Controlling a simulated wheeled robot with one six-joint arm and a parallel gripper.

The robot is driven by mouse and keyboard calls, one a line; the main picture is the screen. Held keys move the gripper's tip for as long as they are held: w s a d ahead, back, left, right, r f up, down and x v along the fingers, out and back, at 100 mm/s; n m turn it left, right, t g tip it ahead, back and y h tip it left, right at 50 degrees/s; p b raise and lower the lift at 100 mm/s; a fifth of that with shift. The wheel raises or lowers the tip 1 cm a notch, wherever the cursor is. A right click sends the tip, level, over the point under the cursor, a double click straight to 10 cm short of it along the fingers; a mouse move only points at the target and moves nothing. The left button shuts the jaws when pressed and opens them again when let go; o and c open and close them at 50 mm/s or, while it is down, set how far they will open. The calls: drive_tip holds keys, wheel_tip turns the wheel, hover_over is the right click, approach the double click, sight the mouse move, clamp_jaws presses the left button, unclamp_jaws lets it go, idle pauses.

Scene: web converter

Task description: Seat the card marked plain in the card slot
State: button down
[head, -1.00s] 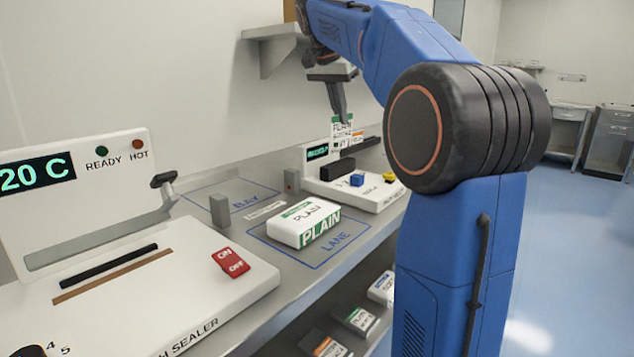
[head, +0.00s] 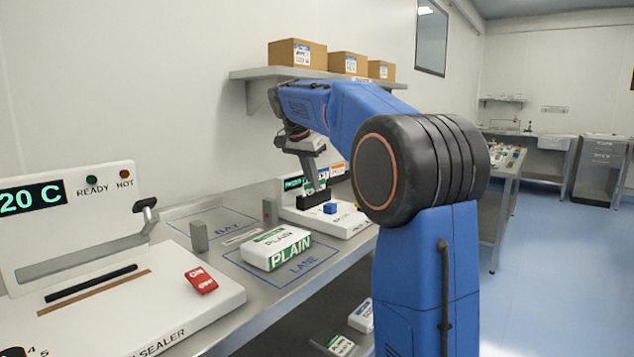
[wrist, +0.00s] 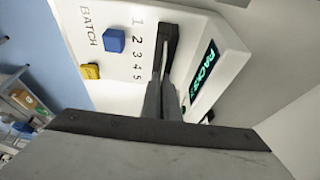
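The card slot is a black raised block (head: 312,201) on the white batch unit, beside its green display; it also shows in the wrist view (wrist: 170,42). My gripper (head: 311,184) points down with its fingertips close over this block. In the wrist view the fingers (wrist: 163,88) are nearly together at the near end of the block. A green-and-white card (head: 323,177), which appears to be the card marked plain, shows beside the fingertips. The fingers look shut on it, edge-on and mostly hidden. How deep its lower edge sits cannot be told.
The batch unit (head: 352,222) has a blue button (wrist: 114,40) and a yellow button (wrist: 91,71). An orange-topped card (head: 337,170) stands behind. A white PLAIN pack (head: 276,248) lies in the lane. A grey post (head: 199,236) and the sealer (head: 190,318) stand left; a shelf (head: 290,74) hangs above.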

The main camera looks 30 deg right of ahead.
drive_tip(key=shift+f, duration=0.1)
drive_tip(key=c, duration=2)
unclamp_jaws()
drive_tip(key=shift+c, duration=0.2)
drive_tip(key=v, duration=1.2)
